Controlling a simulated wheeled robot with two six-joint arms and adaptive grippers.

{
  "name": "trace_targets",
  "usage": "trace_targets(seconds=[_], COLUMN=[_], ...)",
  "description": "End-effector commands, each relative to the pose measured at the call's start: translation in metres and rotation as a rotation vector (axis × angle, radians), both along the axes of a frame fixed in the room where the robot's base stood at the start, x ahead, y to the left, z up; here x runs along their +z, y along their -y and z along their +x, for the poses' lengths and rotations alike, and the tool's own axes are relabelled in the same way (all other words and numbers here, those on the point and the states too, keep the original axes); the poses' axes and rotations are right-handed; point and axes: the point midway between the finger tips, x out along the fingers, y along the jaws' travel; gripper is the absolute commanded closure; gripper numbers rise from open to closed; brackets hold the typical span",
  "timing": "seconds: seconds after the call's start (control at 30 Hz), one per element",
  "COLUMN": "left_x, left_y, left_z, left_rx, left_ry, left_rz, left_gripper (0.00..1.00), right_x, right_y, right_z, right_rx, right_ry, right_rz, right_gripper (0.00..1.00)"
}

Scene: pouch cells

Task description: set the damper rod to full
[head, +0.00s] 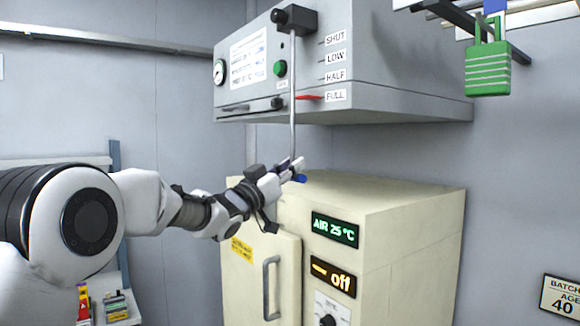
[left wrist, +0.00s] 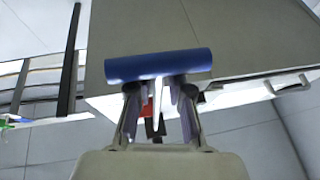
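The damper rod (head: 292,110) is a thin pale rod hanging upright from a black pivot block (head: 294,20) on the grey hood. A red pointer (head: 309,97) beside the rod is level with the FULL label (head: 335,96). A blue handle (head: 300,178) is at the rod's lower end; it lies crosswise in the left wrist view (left wrist: 158,65) and hides my fingertips. My left gripper (head: 292,166) is at the handle. Its fingers look apart, with a gap between them; contact with the rod is unclear. My right gripper is not in view.
Under the hood (head: 400,70) stands a cream oven cabinet (head: 400,195) with displays and a door handle (head: 268,285). Its top is close below the blue handle. A green padlock (head: 488,70) hangs at the upper right. Shelf items (head: 115,305) are at the lower left.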

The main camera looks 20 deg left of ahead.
Motion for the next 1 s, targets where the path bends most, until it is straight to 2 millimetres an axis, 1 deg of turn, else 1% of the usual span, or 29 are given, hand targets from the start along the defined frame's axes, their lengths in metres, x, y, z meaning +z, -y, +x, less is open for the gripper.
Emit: trace_targets(seconds=[0.03, 0.17, 0.27, 0.37, 0.5, 0.6, 0.7, 0.8, 1.0], left_x=[-0.003, -0.004, -0.009, -0.017, -0.031, -0.039, -0.044, -0.046, -0.046], left_y=[0.001, -0.001, -0.007, -0.017, -0.033, -0.042, -0.049, -0.051, -0.052], left_z=[0.001, -0.002, -0.013, -0.032, -0.063, -0.082, -0.095, -0.101, -0.101], left_rx=[-0.001, -0.001, 0.0, 0.0, 0.0, -0.001, 0.0, 0.0, 0.0], left_ry=[-0.005, -0.005, -0.006, -0.008, -0.006, -0.004, -0.002, 0.0, 0.001], left_rz=[0.003, 0.003, 0.002, -0.001, -0.005, -0.004, -0.004, -0.001, 0.0], left_gripper=[0.77, 0.77, 0.77, 0.77, 0.77, 0.77, 0.77, 0.77, 0.77], right_x=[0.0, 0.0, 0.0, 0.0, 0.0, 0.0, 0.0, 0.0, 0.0], right_y=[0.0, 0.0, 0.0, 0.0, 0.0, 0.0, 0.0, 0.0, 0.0], right_z=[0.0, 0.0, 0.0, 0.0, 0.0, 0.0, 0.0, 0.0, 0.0], right_rx=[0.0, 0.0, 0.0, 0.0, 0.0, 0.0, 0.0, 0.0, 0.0], right_ry=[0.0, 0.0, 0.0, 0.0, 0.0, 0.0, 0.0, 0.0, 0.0], right_rz=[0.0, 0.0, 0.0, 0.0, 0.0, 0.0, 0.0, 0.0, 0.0], right_gripper=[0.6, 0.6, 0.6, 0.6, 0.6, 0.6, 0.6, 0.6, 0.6])
